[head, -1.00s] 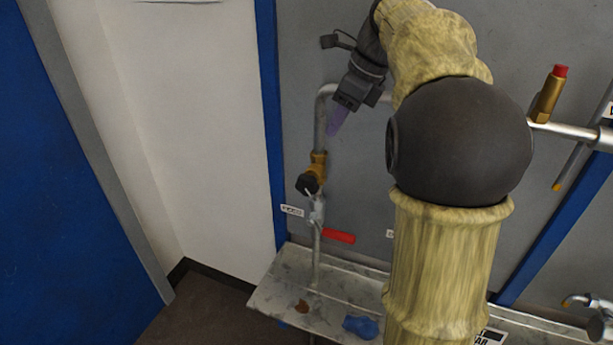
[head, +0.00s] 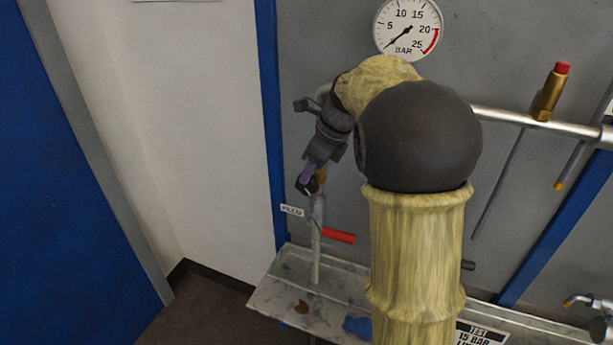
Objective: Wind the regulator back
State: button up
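The regulator (head: 320,175) is a small brass body with a black knob (head: 313,187) on the pipe at left of the grey panel. My gripper (head: 306,178), with purple-blue fingers, is down at the knob and covers much of it. I cannot tell whether the fingers touch or grip the knob, or how far apart they are. A round dial gauge (head: 408,28) marked BAR is at the top; its needle points lower left, near the low end of the scale.
A red lever handle (head: 339,236) sits just below the regulator, and a small label (head: 291,210) is at its left. A stained tray (head: 265,292) runs along the bottom. A brass valve with a red cap (head: 552,92) is on the pipe at right.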

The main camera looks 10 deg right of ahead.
jog(key=shift+x, duration=1.35)
grip_shut()
jog(key=p, duration=0.2)
jog(key=shift+a+r+g+h+p, duration=0.1)
jog(key=shift+r+g+h+p, duration=0.2)
jog(key=shift+h+p, duration=0.1)
